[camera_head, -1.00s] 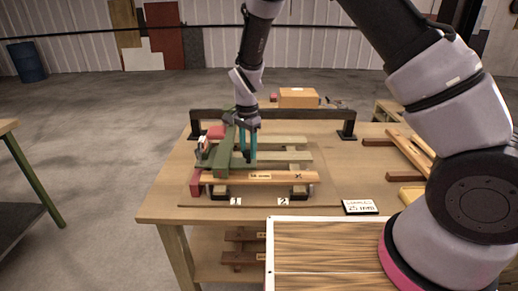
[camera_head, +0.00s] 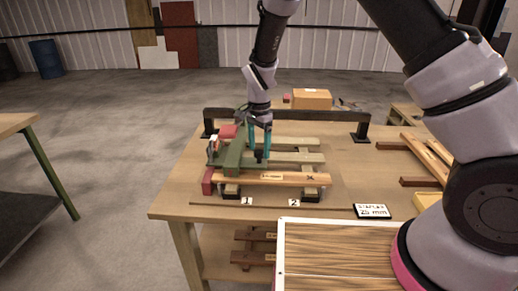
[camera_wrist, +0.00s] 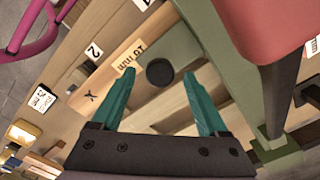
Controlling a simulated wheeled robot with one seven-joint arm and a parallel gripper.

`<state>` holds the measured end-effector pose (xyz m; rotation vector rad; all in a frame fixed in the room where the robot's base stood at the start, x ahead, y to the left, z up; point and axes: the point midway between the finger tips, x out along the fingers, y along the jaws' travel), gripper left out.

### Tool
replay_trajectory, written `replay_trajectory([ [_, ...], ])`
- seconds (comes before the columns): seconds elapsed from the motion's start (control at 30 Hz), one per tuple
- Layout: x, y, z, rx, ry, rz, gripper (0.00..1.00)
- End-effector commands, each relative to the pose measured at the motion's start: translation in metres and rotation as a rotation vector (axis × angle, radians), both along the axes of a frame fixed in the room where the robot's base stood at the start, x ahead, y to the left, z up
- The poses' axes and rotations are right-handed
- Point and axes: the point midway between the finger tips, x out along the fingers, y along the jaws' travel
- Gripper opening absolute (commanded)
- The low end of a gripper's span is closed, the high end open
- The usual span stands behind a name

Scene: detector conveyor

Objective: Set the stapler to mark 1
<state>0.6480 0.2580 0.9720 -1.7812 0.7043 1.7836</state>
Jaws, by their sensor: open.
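The stapler appears to be the green frame (camera_head: 235,155) with red parts, standing over the left part of a row of planks on the bench. A black round knob (camera_wrist: 159,72) on a green arm also shows in the wrist view, where a large red block (camera_wrist: 265,25) is at upper right. My gripper (camera_head: 260,150) is open, pointing down, with its teal fingers on either side of the knob in the wrist view; I cannot tell whether they touch it. Mark 1 (camera_head: 246,201) and mark 2 (camera_head: 294,202) are labels on the bench's front side; the green frame stands nearer mark 1.
A sign reading stapler 25 mm (camera_head: 373,211) lies to the right. A black rail (camera_head: 290,115) spans the back of the bench, with a cardboard box (camera_head: 312,98) behind it. Loose planks (camera_head: 425,155) lie at the right. A wood-grain panel (camera_head: 335,255) is in front.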

Motion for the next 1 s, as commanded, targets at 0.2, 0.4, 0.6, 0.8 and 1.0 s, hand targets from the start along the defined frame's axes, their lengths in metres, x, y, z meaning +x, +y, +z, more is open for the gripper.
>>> replay_trajectory([
  [0.2,0.001,0.001,0.043,0.004,-0.006,0.002,0.77],
  [0.4,0.0,0.001,0.08,0.003,-0.004,0.002,0.77],
  [0.6,0.0,0.001,0.097,0.001,-0.002,0.001,0.77],
  [0.8,0.0,0.0,0.1,0.001,-0.002,0.001,0.77],
  [1.0,0.001,-0.003,0.104,0.008,-0.003,0.001,0.77],
])
